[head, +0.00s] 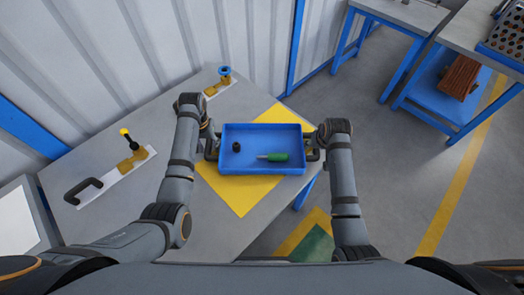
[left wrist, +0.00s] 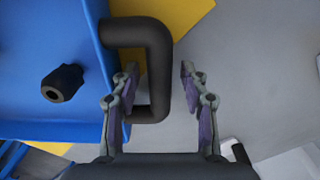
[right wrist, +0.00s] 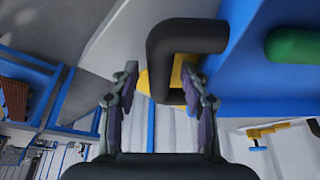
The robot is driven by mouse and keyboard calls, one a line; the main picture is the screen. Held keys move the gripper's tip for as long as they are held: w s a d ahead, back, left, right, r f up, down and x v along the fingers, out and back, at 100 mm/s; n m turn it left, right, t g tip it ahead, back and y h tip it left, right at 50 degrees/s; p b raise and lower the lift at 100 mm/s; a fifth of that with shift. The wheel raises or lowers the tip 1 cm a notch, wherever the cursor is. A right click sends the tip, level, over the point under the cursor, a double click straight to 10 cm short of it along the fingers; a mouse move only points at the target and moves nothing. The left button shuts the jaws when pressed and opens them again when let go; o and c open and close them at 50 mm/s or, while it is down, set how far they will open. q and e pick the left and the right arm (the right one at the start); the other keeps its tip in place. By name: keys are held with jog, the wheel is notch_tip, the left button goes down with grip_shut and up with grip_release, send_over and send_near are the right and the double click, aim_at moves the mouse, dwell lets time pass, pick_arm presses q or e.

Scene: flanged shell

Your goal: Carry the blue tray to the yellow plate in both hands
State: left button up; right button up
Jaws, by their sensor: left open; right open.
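The blue tray (head: 262,132) sits over the yellow plate (head: 240,196) on the grey table, with yellow showing around it. Whether it rests on the plate or hovers just above cannot be told. A black fitting (head: 236,146) and a green-handled tool (head: 278,157) lie in it. My left gripper (left wrist: 158,75) is open, with the tray's black left handle (left wrist: 157,62) between or just beyond its fingers. My right gripper (right wrist: 160,75) is open at the black right handle (right wrist: 165,60), fingers either side of its near part. Neither gripper is closed on a handle.
A white strip with a black handle and a yellow clamp (head: 132,160) lies on the table (head: 130,215) at left. A blue-topped clamp (head: 224,74) stands at the back. A corrugated wall is behind; blue benches (head: 456,100) stand at right.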

pick_arm(q)
notch_tip(320, 180, up, 8)
jog(key=shift+f, duration=0.25)
pick_arm(e)
jog(key=v, duration=1.2)
